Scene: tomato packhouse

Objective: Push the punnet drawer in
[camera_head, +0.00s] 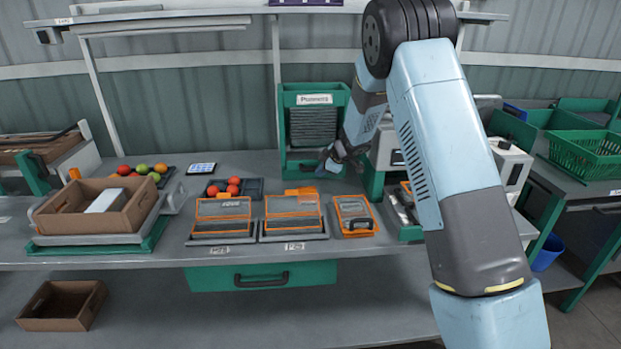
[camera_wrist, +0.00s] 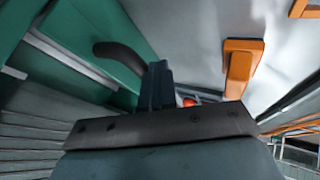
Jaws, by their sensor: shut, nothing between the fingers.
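The green punnet cabinet (camera_head: 286,120), labelled "Punnets", stands at the back of the bench with a dark stack inside. My gripper (camera_head: 325,164) is at its lower front, shut and empty. In the wrist view a green drawer front (camera_wrist: 85,35) with a dark curved handle (camera_wrist: 120,58) lies just beyond the shut fingers (camera_wrist: 156,85). I cannot tell whether the fingers touch it. How far the drawer stands out is hard to see, as my gripper partly hides the cabinet's lower front in the head view.
Orange-framed trays (camera_head: 222,208) and a small orange case (camera_head: 355,214) stand in front of the cabinet. A tomato tray (camera_head: 250,187) is to the left. A scale with a cardboard box (camera_head: 75,215) stands farther left. A green under-bench drawer (camera_head: 212,279) has a black handle.

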